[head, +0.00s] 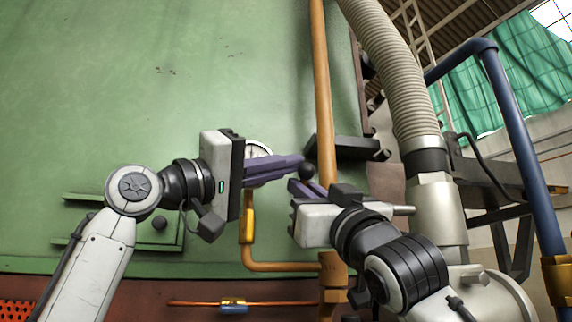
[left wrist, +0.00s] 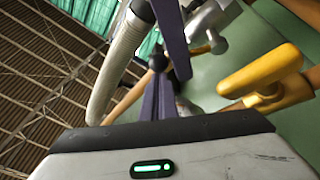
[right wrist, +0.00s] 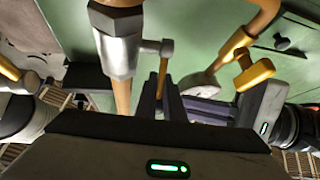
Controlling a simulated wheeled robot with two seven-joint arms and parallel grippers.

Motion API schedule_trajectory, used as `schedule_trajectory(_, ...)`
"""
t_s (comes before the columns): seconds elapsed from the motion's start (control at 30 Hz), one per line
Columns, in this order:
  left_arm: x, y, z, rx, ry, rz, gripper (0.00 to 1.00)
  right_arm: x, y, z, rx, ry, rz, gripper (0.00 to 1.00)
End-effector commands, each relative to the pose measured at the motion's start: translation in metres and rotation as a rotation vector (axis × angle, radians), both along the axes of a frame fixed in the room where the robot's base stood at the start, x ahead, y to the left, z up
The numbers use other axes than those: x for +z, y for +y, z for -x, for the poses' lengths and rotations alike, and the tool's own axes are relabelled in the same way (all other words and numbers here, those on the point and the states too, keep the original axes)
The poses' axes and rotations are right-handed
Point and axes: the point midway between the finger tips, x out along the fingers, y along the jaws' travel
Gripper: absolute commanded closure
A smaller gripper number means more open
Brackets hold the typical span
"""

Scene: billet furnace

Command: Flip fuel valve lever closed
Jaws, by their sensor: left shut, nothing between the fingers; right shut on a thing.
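A lever with a black ball knob (head: 306,172) stands in front of the vertical orange pipe in the head view. The knob shows in the left wrist view (left wrist: 157,62). In the right wrist view a thin yellow lever arm (right wrist: 162,75) runs from the silver valve body (right wrist: 117,48) down between my right fingers. My right gripper (head: 298,187) is shut on the lever, just below the knob. My left gripper (head: 300,161) is shut and empty, its purple fingers pointing right, close above and left of the knob. Whether they touch it, I cannot tell.
A round gauge (head: 258,149) is partly hidden behind my left gripper. A yellow valve handle (head: 248,222) sits on a thin orange pipe below it.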

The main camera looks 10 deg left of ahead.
Motion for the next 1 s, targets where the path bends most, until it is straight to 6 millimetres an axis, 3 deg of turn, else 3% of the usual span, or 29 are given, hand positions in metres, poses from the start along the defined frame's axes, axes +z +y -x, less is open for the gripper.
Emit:
schedule_trajectory(0.77,-0.012,-0.011,0.010,-0.010,-0.053,-0.029,1.00,0.001,0.000,0.000,0.000,0.000,-0.002,1.00)
schedule_trajectory(0.8,-0.012,-0.011,0.010,-0.011,-0.053,-0.029,1.00,0.001,0.000,0.000,0.000,0.000,-0.002,0.87)
schedule_trajectory(0.87,-0.012,-0.011,0.009,-0.009,-0.053,-0.030,1.00,0.001,0.000,0.000,-0.001,-0.001,-0.001,0.77)
schedule_trajectory(1.0,-0.011,-0.009,0.009,-0.007,-0.053,-0.026,1.00,0.000,0.000,0.000,-0.001,0.000,-0.001,0.73)
